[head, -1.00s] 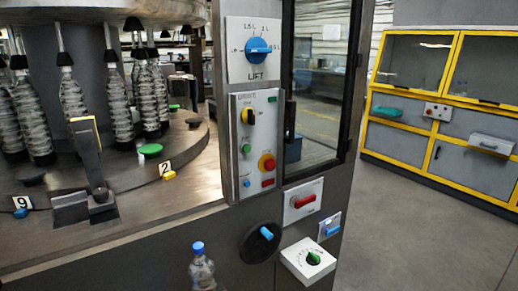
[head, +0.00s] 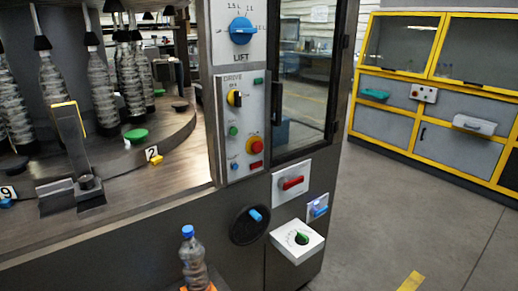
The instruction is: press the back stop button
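A red stop button on a yellow surround (head: 254,146) sits on the grey drive panel of the machine column, near the middle of the view. A small white control box with a red button (head: 424,95) is on the front of the yellow-framed cabinet at the far right. Which of these is the back stop button, I cannot tell from the picture. Neither of my grippers shows in the head view.
The panel also has a black-and-yellow switch (head: 235,98) and a green button (head: 233,131). A blue lift knob (head: 242,31) is above. A blue-capped bottle (head: 193,262) stands in front. Grey floor (head: 385,215) lies open at right.

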